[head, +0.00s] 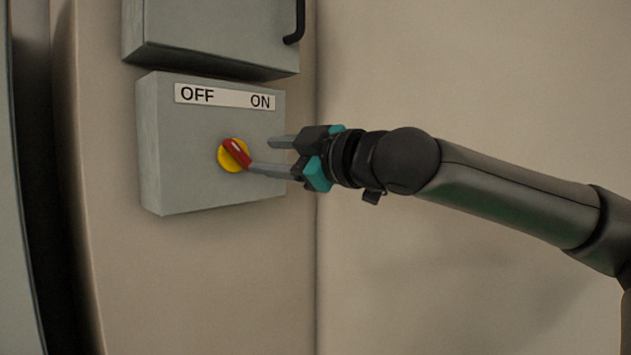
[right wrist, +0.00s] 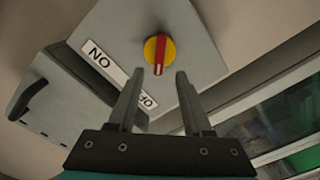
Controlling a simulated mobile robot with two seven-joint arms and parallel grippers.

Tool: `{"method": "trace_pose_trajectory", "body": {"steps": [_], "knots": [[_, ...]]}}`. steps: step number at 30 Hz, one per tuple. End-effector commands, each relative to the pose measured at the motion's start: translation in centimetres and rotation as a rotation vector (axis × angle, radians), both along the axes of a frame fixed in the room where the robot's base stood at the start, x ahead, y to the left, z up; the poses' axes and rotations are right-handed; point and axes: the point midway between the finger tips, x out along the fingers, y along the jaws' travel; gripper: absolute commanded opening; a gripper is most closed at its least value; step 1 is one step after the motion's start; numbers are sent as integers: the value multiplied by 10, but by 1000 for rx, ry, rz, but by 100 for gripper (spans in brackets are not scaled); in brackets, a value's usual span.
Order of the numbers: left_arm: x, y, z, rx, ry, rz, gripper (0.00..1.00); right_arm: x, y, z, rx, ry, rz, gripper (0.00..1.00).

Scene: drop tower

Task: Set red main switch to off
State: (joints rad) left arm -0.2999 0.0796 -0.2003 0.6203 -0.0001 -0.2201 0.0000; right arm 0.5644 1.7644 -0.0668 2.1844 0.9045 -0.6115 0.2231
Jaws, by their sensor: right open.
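The red main switch (head: 233,152) is a red handle on a yellow disc, on the front of a grey box (head: 210,190). A label (head: 225,96) above it reads OFF at left and ON at right. The handle is tilted, its white-marked end up and left toward OFF. In the right wrist view the switch (right wrist: 158,50) has its marked end toward the OFF lettering, partly hidden by a finger. My right gripper (head: 260,155) is open, just right of the switch; its lower finger overlaps the handle's lower right end. I cannot tell whether they touch. My left gripper is out of view.
Another grey box (head: 215,35) with a black handle (head: 297,22) is mounted just above. Both boxes are on a beige panel, with a plain wall (head: 480,80) to the right. The space below the switch box is clear.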

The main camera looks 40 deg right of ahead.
Motion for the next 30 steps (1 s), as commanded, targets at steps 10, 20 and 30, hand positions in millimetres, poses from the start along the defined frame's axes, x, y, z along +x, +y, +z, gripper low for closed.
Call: {"method": "trace_pose_trajectory", "body": {"steps": [10,20,30], "knots": [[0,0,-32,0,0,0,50,-33,-4,-2,-2,-5,-5,50],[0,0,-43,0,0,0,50,-69,-6,0,-3,-2,-3,50],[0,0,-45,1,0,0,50,-84,-7,0,1,-1,-1,50]]}}
